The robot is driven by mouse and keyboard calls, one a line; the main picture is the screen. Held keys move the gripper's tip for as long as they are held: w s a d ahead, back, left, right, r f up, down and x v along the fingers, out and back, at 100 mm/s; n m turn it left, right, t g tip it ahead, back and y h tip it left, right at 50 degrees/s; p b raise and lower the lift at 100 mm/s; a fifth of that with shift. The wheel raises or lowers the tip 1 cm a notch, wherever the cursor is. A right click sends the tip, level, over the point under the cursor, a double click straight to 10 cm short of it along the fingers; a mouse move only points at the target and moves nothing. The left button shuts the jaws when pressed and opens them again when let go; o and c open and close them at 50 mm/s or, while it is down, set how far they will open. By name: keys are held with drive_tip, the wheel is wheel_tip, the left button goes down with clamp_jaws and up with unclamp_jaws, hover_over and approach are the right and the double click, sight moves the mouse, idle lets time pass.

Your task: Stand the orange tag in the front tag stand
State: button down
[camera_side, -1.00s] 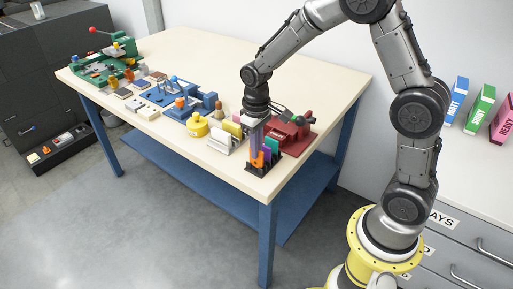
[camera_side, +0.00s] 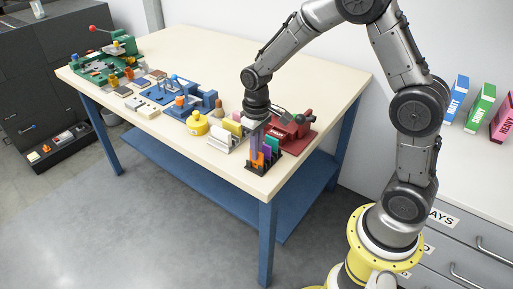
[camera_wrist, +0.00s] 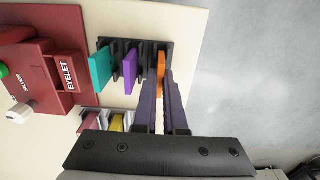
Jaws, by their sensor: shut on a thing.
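The orange tag (camera_wrist: 161,66) is between the fingertips of my gripper (camera_wrist: 163,78) in the wrist view, and the gripper is shut on it. The tag is upright at the right end of the black tag stand (camera_wrist: 115,42). Its lower edge is hidden, so I cannot tell how deep it sits in the slot. In the side view, my gripper (camera_side: 256,143) points down over the stand (camera_side: 252,169) at the table's near corner, with the orange tag (camera_side: 257,161) low among its uprights.
A teal tag (camera_wrist: 101,67) and a purple tag (camera_wrist: 130,70) stand in the same black stand. A pale stand (camera_side: 221,143) with a yellow tag (camera_side: 232,127) is beside it. A red eyelet press (camera_side: 292,131) is close behind. The table edge is near.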

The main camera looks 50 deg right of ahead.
drive_tip(key=c, duration=1.3)
unclamp_jaws()
drive_tip(key=shift+o, duration=0.2)
wheel_tip(320, 180, up, 11)
